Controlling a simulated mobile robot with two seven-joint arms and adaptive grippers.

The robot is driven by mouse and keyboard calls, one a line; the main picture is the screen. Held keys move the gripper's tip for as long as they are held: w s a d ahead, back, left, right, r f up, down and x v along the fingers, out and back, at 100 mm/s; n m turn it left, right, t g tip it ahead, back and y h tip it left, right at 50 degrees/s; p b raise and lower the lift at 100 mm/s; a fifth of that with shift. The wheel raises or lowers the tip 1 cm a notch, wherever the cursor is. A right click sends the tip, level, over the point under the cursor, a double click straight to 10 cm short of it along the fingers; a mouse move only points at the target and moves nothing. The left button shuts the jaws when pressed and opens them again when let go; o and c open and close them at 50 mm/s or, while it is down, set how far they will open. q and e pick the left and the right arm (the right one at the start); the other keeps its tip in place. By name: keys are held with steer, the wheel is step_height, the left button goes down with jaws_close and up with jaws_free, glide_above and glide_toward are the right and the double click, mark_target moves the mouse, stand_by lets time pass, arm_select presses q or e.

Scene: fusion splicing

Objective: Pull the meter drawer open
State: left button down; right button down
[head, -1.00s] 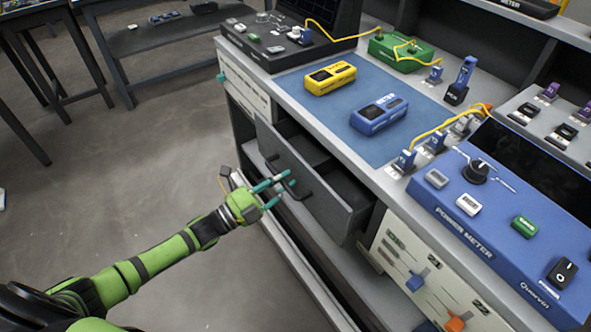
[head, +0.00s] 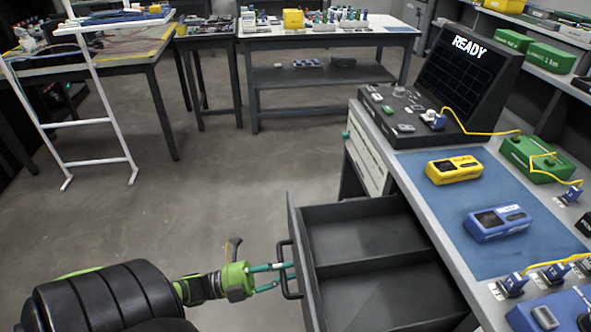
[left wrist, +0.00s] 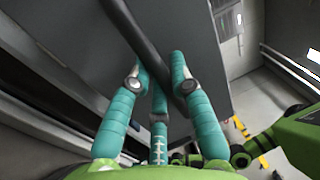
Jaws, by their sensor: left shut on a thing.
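The meter drawer (head: 375,263) is dark grey and stands well out from the workbench, its two compartments showing empty in the head view. Its front panel has a dark bar handle (head: 284,286). My left gripper (head: 287,273), with teal fingers, is shut on this handle from the left. In the left wrist view the handle (left wrist: 150,45) runs slantwise between the teal fingers of the gripper (left wrist: 158,72), in front of the grey drawer panel. My right gripper is not in view.
Above the drawer, a blue mat (head: 475,205) on the bench bears a yellow meter (head: 453,169) and a blue meter (head: 498,222). A black device (head: 465,75) with a READY screen stands behind. Floor (head: 215,190) to the left is clear; other tables stand farther back.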

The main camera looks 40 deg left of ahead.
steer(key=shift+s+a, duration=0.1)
arm_select(q)
steer(key=c, duration=1.1)
jaws_free()
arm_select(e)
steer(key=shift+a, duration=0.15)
arm_select(q)
steer(key=v, duration=1.2)
